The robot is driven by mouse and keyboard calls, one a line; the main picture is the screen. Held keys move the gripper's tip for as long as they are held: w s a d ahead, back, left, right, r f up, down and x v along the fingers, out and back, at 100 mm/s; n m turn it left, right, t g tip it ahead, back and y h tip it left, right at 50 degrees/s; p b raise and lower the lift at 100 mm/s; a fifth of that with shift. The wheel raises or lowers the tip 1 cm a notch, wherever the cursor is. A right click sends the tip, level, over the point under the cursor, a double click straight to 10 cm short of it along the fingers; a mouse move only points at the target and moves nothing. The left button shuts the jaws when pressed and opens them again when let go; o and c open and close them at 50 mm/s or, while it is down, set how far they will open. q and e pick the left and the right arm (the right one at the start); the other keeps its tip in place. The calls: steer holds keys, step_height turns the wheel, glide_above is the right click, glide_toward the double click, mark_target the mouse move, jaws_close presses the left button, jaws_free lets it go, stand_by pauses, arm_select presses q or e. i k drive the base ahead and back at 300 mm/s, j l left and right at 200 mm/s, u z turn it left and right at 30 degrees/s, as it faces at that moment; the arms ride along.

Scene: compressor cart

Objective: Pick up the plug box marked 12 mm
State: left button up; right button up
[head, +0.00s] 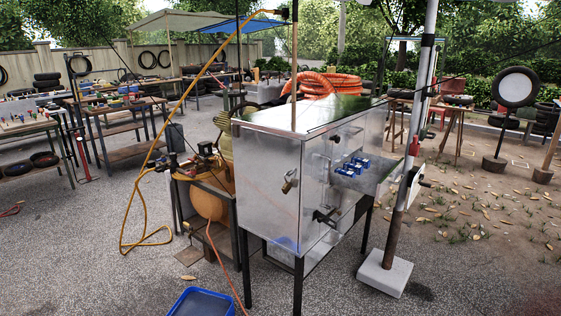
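Several small blue boxes (351,167) sit close together on a tray or open drawer (376,183) at the right side of the metal cabinet (268,180). They have pale marks, too small to read, so I cannot tell which one says 12 mm. Neither of my grippers shows in the head view.
An orange compressor tank (209,203) with a yellow hose (146,215) stands left of the cabinet. A pole on a pale block (385,272) stands close on the right. A blue bin (201,303) is on the ground in front.

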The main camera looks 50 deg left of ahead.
mark_target(348, 173)
steer(key=i+u, duration=0.3)
steer(key=u, duration=0.15)
steer(key=i+u, duration=0.3)
steer(key=u, duration=0.2)
steer(key=i+l+u, duration=0.2)
steer(key=u, duration=0.25)
steer(key=i+l+u, duration=0.3)
steer(key=u, duration=0.15)
